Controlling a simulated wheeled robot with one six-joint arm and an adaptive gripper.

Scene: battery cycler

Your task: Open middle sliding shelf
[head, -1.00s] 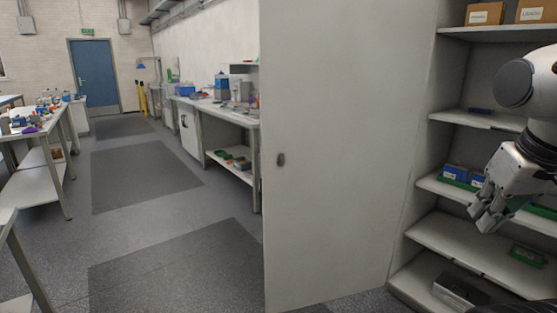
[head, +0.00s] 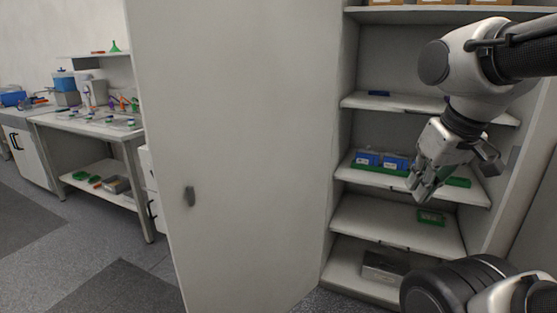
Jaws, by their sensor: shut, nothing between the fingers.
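The middle sliding shelf (head: 460,193) is a white board inside an open cabinet at the right of the head view. It carries blue boxes (head: 382,160) and green trays (head: 457,181), and a dark strip shows on its front edge. It sits about flush with the shelves above and below. My gripper (head: 421,190) is shut and empty, in front of this shelf, with its fingertips pointing down near the front edge. It hides part of the shelf. I cannot tell whether it touches the edge.
The open cabinet door (head: 235,140) stands wide at the left of the shelves. Other shelves lie above (head: 420,108) and below (head: 390,225); the lower one holds a green tray (head: 431,217). A grey metal box (head: 383,268) is at the bottom. A workbench (head: 95,128) stands far left.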

